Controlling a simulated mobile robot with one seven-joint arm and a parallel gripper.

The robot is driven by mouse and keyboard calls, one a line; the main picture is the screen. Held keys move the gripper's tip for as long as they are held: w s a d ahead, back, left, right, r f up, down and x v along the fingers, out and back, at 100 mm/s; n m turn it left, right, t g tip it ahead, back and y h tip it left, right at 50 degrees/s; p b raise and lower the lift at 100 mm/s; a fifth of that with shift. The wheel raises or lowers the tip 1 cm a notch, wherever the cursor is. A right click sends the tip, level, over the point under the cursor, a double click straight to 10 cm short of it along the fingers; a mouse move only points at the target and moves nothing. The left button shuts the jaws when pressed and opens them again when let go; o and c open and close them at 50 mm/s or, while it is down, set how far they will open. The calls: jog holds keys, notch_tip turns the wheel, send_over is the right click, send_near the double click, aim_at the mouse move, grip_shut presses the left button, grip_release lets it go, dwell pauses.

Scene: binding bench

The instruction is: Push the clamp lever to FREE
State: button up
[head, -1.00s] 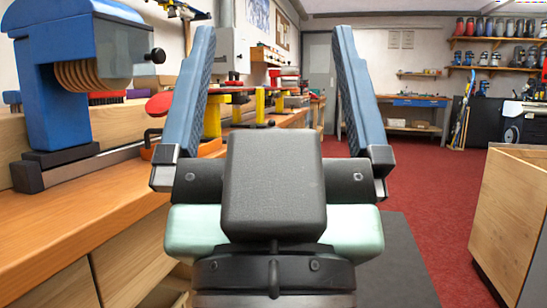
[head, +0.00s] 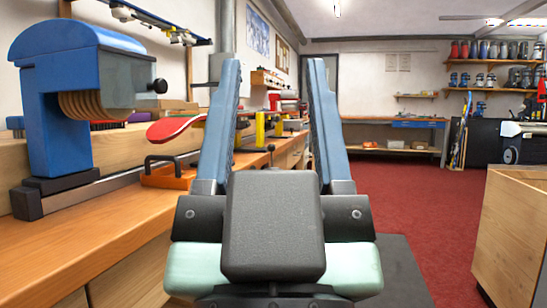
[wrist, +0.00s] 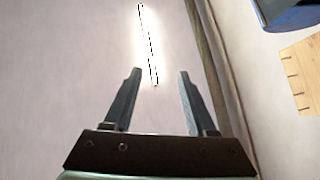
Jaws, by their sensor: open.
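My gripper (head: 273,64) is open and empty, its two blue fingers pointing up in the middle of the head view. It also shows in the wrist view (wrist: 160,72), with nothing between the fingers. A thin upright rod with a small black knob (head: 271,148) stands just behind my gripper, seen between the fingers; it may be the clamp lever, but I cannot tell. No FREE marking can be read. A red ski-like piece (head: 177,127) and yellow supports (head: 260,130) are on the bench left of and behind my gripper, partly hidden by the left finger.
The wooden bench (head: 100,235) runs along the left. A blue machine (head: 55,110) with a black knob and an orange tray (head: 168,177) are on it. A wooden cabinet (head: 512,235) stands at the right. Open red floor (head: 420,190) lies between.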

notch_tip(320, 180, up, 8)
jog(key=p, duration=0.7)
jog(key=c, duration=0.7)
notch_tip(320, 180, up, 9)
jog(key=p, duration=0.9)
jog(key=shift+r, duration=0.15)
grip_shut()
jog(key=shift+w, duration=0.1)
